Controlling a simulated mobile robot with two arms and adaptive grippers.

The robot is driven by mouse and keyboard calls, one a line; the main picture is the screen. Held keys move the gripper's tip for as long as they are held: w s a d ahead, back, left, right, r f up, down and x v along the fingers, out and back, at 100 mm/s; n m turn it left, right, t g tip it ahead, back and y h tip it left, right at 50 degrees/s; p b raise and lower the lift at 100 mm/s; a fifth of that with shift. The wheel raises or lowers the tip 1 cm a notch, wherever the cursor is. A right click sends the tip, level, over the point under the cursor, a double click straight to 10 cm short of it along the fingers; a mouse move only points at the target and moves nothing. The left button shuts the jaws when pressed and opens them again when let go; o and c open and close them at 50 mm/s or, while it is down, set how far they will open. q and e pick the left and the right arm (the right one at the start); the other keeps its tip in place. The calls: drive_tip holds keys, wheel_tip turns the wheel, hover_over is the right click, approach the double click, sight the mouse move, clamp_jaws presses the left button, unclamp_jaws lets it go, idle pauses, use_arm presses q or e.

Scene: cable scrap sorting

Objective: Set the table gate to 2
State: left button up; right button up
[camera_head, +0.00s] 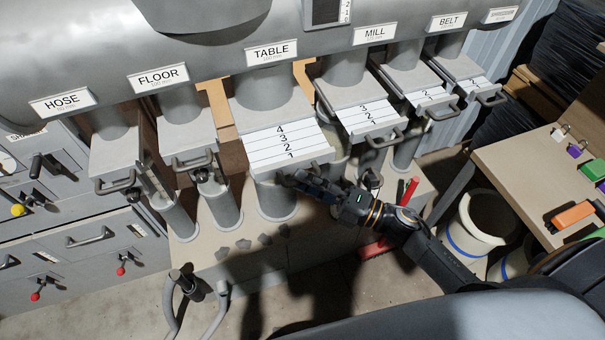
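The table gate (285,146) is the plate under the TABLE label (271,53), on the middle pipe. It is pulled out, and its marked strips 1, 2, 3 and 4 all show. My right gripper (293,179) is at the gate's front edge, just below strip 1, with its arm coming from the lower right. The gate's handle is hidden at the gripper's dark fingers, and I cannot tell whether they are closed around it. My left gripper is not in view.
The mill gate (367,114) to the right is out, showing 1 to 3. The belt gate (429,94) shows a 2. The floor gate handle (192,161) and hose gate handle (117,183) are on the left. A bench (520,165) with coloured items stands at right.

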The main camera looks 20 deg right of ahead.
drive_tip(key=shift+w+a, duration=0.4)
clamp_jaws()
